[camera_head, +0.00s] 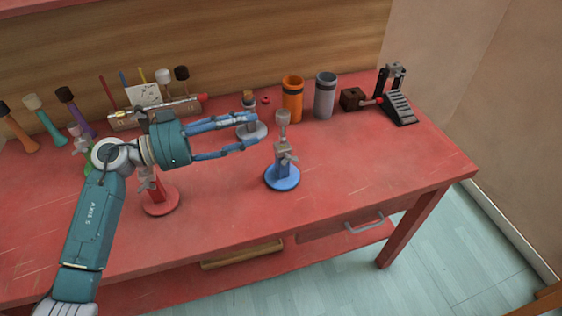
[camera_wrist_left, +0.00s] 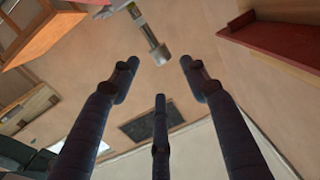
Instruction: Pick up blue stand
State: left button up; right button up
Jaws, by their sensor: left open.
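The blue stand (camera_head: 283,177) stands upright on the red workbench, with a round blue base, a grey clamp and a pale grey cylinder on top. My left gripper (camera_head: 255,131) is open and empty, its blue fingers pointing right, up and to the left of the stand's clamp in the head view. In the left wrist view, a grey rod with a cylindrical tip (camera_wrist_left: 149,38), seemingly the stand's upper part, shows at the top, beyond the open fingers (camera_wrist_left: 158,75) and not between them. My right gripper is not in view.
A red stand (camera_head: 160,201) is below my left wrist, and a grey stand (camera_head: 252,133) is behind the fingers. An orange cylinder (camera_head: 292,100), a grey cylinder (camera_head: 325,97) and a black pedal device (camera_head: 397,103) stand at the back right. The workbench (camera_head: 380,165) is clear right of the blue stand.

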aim_at(283, 117)
pick_arm(q)
jog(key=x, duration=0.4)
jog(key=shift+s+d+r, duration=0.15)
jog(key=shift+r, duration=0.05)
jog(key=x, duration=0.2)
jog(key=p+x, duration=0.1)
jog(key=x, duration=0.2)
jog(key=shift+w+d+f, duration=0.2)
jog(key=shift+w+f, duration=0.2)
jog(key=shift+f, duration=0.05)
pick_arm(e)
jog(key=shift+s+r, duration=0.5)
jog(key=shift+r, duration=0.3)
pick_arm(q)
jog(key=shift+a, duration=0.15)
grip_shut()
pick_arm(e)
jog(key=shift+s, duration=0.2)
